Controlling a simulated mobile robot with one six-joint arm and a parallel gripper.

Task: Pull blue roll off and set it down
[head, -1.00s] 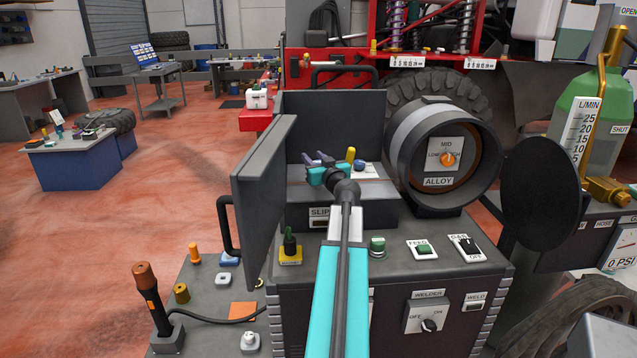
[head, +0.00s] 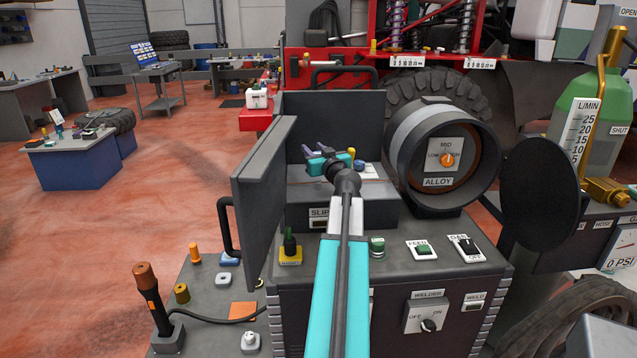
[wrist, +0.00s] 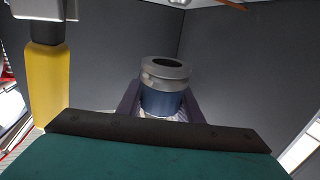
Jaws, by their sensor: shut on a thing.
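The blue roll (wrist: 161,104) shows in the wrist view as a short dark blue cylinder. A grey ring with a dark hole sits at its top. My gripper (wrist: 158,108) has its purple fingers on both sides of the roll, shut on it. The roll's lower part is hidden behind the fingers and the gripper body, so I cannot tell what is under it. In the head view my gripper (head: 316,151) is inside the open welder compartment, above the box labelled SLIP (head: 345,213). The roll cannot be made out there.
A yellow post (head: 351,154) stands just right of my gripper; it is close at left in the wrist view (wrist: 46,88). An open grey door (head: 262,200) bounds the left, the ALLOY drum (head: 412,150) the right.

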